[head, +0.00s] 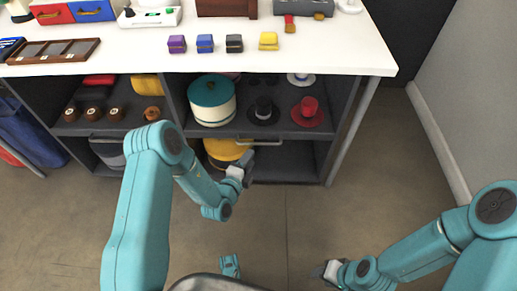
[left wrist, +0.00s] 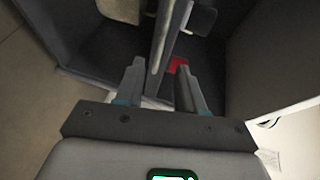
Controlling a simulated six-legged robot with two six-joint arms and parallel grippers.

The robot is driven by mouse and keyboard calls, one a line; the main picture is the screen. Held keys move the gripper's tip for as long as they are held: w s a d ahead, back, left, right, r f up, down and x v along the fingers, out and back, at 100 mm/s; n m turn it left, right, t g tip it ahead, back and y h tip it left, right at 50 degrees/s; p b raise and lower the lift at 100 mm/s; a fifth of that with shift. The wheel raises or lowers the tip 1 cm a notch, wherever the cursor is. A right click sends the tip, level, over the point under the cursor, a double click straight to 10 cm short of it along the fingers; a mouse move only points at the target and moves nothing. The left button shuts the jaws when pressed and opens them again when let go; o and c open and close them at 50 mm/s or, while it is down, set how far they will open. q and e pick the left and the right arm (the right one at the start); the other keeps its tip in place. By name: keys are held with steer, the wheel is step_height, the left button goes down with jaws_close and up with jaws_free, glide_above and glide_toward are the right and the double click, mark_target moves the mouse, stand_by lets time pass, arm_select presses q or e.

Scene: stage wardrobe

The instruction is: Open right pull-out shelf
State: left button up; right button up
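The right pull-out shelf (head: 285,132) is a dark grey board in the right bay of the cabinet, with a metal handle (head: 228,141) on its front edge. It carries a teal-lidded white hatbox (head: 212,102), a black hat (head: 263,112) and a red hat (head: 307,112). My left gripper (head: 247,163) is just in front of and below the shelf edge. In the left wrist view its two fingers (left wrist: 160,88) are apart, with a grey bar-like edge (left wrist: 162,40) running between them; contact cannot be told. My right gripper (head: 326,270) is low over the floor, far from the shelf; its fingers are unclear.
The white tabletop (head: 330,52) above holds small coloured blocks and boxes. A left bay holds another shelf with brown rolls (head: 94,114). A yellow round box (head: 226,150) stands below the right shelf. A metal leg (head: 352,130) bounds the right side. Floor in front is clear.

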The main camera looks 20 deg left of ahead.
mark_target(259, 144)
arm_select(q)
steer(key=b+x, duration=0.2)
steer(key=x, duration=0.6)
steer(key=shift+w, duration=0.15)
jaws_close()
